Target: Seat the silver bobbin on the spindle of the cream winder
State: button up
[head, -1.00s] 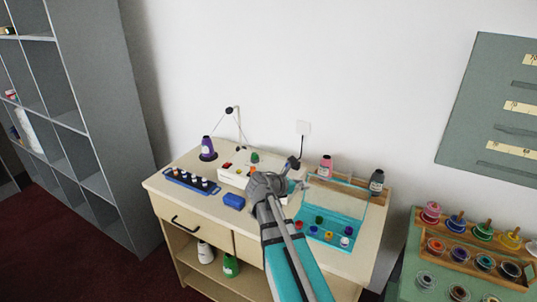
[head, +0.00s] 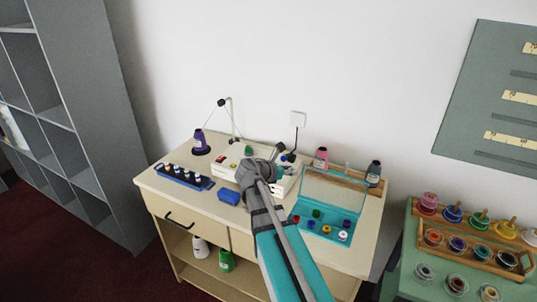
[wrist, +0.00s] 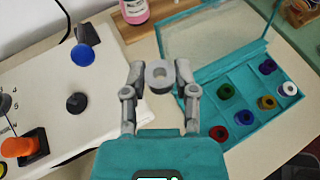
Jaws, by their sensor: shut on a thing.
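My gripper (wrist: 157,78) is shut on the silver bobbin (wrist: 158,67), a small grey ring with a central hole, held between the fingertips in the wrist view. The cream winder (wrist: 45,95) lies to the left of the gripper there, apart from the bobbin. A dark round piece with a short raised centre (wrist: 77,103) stands on its top; I cannot tell for sure whether it is the spindle. In the head view the winder (head: 228,165) is at the back of the counter, partly hidden by my arm. The bobbin cannot be made out there.
A teal box (wrist: 240,125) with a raised clear lid and several coloured bobbins is right of the gripper. A pink bottle (wrist: 133,10) is behind. The winder carries an orange switch (wrist: 22,146) and a blue disc (wrist: 82,54). A blue block (head: 228,197) lies front left.

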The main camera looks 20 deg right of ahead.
jog(key=shift+n+t, duration=0.3)
jog(key=w+a, duration=0.1)
jog(key=w, duration=0.3)
jog(key=w+a, duration=0.1)
jog(key=w, duration=0.3)
jog(key=w+a, duration=0.1)
jog(key=w, duration=0.3)
jog(key=shift+w, duration=0.35)
jog(key=shift+s+f+b, duration=0.1)
jog(key=shift+f+b, duration=0.25)
jog(key=shift+f+b, duration=2.35)
jog(key=shift+f, duration=0.05)
jog(key=shift+f, duration=0.1)
jog(key=o, duration=0.8)
jog(key=shift+o, duration=0.2)
